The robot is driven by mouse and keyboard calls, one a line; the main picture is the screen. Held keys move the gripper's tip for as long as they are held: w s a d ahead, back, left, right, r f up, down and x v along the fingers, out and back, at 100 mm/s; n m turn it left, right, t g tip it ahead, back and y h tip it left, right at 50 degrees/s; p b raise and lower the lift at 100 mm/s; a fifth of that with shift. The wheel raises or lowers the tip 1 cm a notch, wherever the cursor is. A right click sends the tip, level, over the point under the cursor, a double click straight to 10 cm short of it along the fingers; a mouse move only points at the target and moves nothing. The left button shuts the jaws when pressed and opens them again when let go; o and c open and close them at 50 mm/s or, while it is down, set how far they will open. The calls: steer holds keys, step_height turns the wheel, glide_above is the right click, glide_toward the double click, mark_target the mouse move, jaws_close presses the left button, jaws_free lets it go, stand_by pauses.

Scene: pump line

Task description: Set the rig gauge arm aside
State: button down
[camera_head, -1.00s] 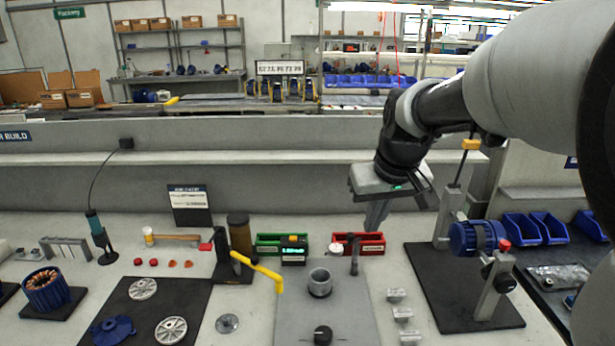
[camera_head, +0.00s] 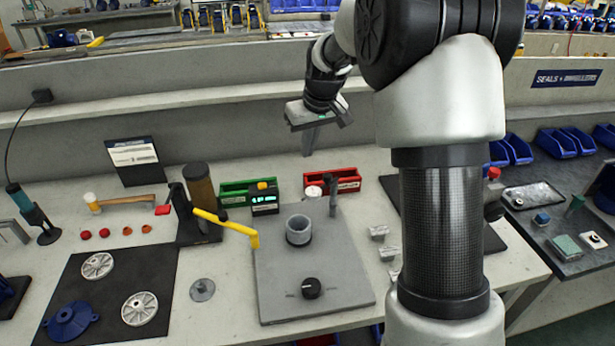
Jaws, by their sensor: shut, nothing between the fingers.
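The gauge arm, a yellow bar (camera_head: 226,224), runs from a black post (camera_head: 181,207) at the left to a down-turned end by the left edge of the grey rig plate (camera_head: 330,264). A grey cup (camera_head: 299,230) and a black knob (camera_head: 312,288) are on this plate. The bar's end is apart from the cup. My gripper (camera_head: 308,146) is shut and empty. It hangs above the bench's back, behind the red and green bins, away from the yellow bar.
A green bin (camera_head: 234,198) and a red bin (camera_head: 345,178) stand behind the plate. A brown cylinder (camera_head: 200,188) stands behind the post. A hammer (camera_head: 125,203) lies to the left. A black mat (camera_head: 105,262) bears pale discs. My arm covers much of the right side.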

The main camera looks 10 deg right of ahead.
steer(key=x, duration=1)
steer(key=s, duration=0.2)
steer(key=s+d, duration=0.1)
steer(key=shift+s, duration=0.4)
steer(key=shift+s, duration=0.1)
